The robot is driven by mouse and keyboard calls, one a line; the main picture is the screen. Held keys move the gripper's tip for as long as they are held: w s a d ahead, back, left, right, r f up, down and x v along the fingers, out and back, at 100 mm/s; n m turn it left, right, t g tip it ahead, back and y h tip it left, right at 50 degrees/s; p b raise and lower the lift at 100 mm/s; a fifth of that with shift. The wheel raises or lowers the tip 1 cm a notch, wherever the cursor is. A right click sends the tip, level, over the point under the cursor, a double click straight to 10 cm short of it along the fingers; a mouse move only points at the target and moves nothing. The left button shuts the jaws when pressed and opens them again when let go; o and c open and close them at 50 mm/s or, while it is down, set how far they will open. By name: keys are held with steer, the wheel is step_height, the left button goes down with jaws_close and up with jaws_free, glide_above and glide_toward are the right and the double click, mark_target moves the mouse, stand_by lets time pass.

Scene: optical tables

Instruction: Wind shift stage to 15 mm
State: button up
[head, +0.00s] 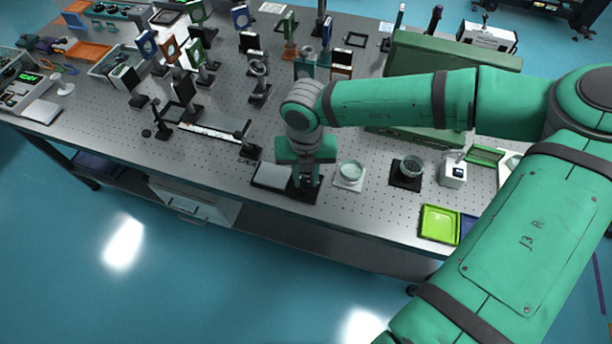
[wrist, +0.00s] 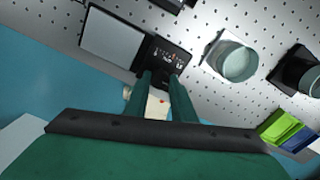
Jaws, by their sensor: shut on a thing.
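The stage stands near the table's front edge. In the head view it has a pale grey plate (head: 271,176) on the left and a black part on the right, below my gripper (head: 306,184). In the wrist view the grey plate (wrist: 112,42) lies beside a black panel (wrist: 167,60) with small light markings, too small to read. My gripper (wrist: 161,84) points down at the front of the black panel, its fingers close together. It is shut on a small pale knob (wrist: 157,104) at the stage's front, partly hidden by the fingers.
Right of the stage stand a glass dish (head: 351,171) on a white pad and another on a black pad (head: 406,174). A lime green tray (head: 439,225) lies farther right. A rail (head: 210,133) and several optic mounts stand behind on the perforated table.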

mark_target(305, 181)
steer(key=shift+w+a+m, duration=0.1)
steer(key=shift+m, duration=0.5)
steer(key=shift+m, duration=0.3)
steer(key=o, duration=1.1)
steer(key=shift+c, duration=0.2)
step_height(305, 181, up, 11)
steer(key=shift+f, duration=0.1)
